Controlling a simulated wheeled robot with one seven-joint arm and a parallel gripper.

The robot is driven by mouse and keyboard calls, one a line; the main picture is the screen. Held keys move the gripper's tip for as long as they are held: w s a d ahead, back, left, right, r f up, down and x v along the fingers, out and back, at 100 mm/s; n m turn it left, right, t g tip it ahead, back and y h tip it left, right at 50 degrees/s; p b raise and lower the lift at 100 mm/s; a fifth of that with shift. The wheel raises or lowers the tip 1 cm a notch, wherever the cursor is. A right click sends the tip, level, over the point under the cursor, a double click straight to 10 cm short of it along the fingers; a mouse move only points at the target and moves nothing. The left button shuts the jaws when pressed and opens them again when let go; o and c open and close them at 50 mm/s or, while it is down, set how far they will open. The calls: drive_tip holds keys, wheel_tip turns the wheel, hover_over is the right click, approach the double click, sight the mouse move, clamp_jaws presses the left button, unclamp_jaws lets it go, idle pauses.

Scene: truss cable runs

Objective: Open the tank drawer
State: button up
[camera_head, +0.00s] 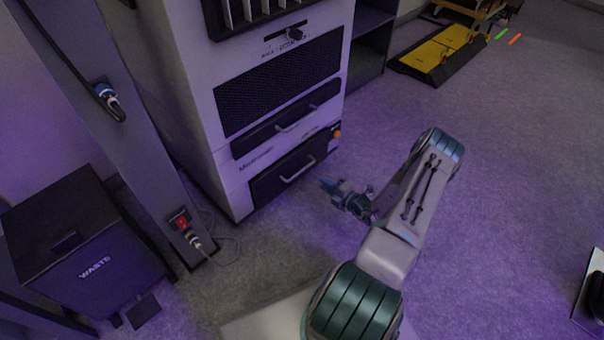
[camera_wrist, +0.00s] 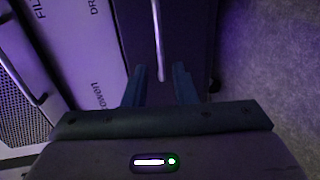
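The tank drawer seems to be the dark lowest drawer front (camera_head: 270,187) of the tall white machine, and it looks shut. Its pale bar handle (camera_head: 298,169) also shows in the wrist view (camera_wrist: 157,40), running upright there. My gripper (camera_head: 326,185) is in front of this drawer, a little to the right of the handle and apart from it in the head view. In the wrist view my gripper (camera_wrist: 158,84) has its two fingers spread, with the handle's near end just ahead of the gap. Nothing is held between the fingers.
Above is another dark drawer (camera_head: 286,120) with its own handle, below a mesh panel (camera_head: 280,85). A dark post (camera_head: 130,130) with cables and a black waste bin (camera_head: 85,245) stand to the left.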

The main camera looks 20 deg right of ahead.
sight(302, 170)
drive_tip(key=shift+b+x, duration=1.95)
drive_tip(key=shift+x, duration=4.3)
clamp_jaws()
